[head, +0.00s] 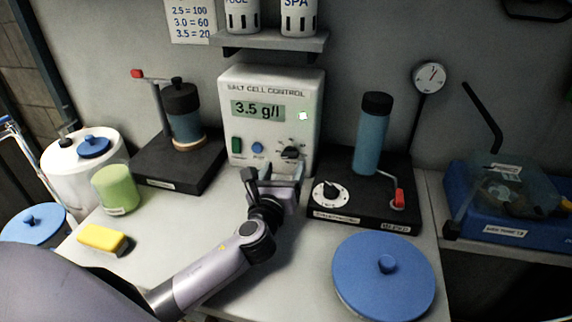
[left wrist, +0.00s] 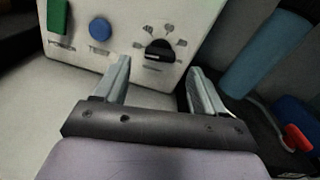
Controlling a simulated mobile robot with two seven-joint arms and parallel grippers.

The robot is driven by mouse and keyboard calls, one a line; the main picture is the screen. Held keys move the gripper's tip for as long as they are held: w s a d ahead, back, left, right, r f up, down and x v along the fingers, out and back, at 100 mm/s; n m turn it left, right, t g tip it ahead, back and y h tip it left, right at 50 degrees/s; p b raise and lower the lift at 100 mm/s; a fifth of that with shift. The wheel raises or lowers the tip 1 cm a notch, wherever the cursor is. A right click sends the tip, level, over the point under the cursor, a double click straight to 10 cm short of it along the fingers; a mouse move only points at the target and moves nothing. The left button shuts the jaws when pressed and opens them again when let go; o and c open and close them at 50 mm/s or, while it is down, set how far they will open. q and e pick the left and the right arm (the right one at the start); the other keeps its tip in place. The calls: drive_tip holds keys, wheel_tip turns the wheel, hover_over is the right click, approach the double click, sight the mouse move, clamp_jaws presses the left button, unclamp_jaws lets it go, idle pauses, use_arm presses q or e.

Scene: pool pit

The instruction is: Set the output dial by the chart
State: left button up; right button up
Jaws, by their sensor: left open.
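The salt cell control box (head: 272,118) stands against the wall, its display reading 3.5 g/l. Its black output dial (head: 290,153) is at the lower right of its face, right of a blue button (head: 257,148) and a green switch (head: 236,145). In the left wrist view the dial (left wrist: 158,50) has marks fanned around it. The chart (head: 190,20) on the wall reads 2.5 = 100, 3.0 = 60 and 3.5 = 20, its right edge cut by shadow. My left gripper (head: 273,176) is open and empty, just below and in front of the dial; its fingers (left wrist: 158,85) point toward it, apart from it.
Right of the box, a black base (head: 365,215) carries a blue cylinder (head: 371,138), a white-ringed dial and a red-handled lever. Another black unit (head: 180,160) stands left. A blue lid (head: 384,275), a green cup (head: 117,188) and a yellow sponge (head: 103,239) lie on the counter.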

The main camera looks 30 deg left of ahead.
use_arm(q)
drive_tip(key=shift+v, duration=1.85)
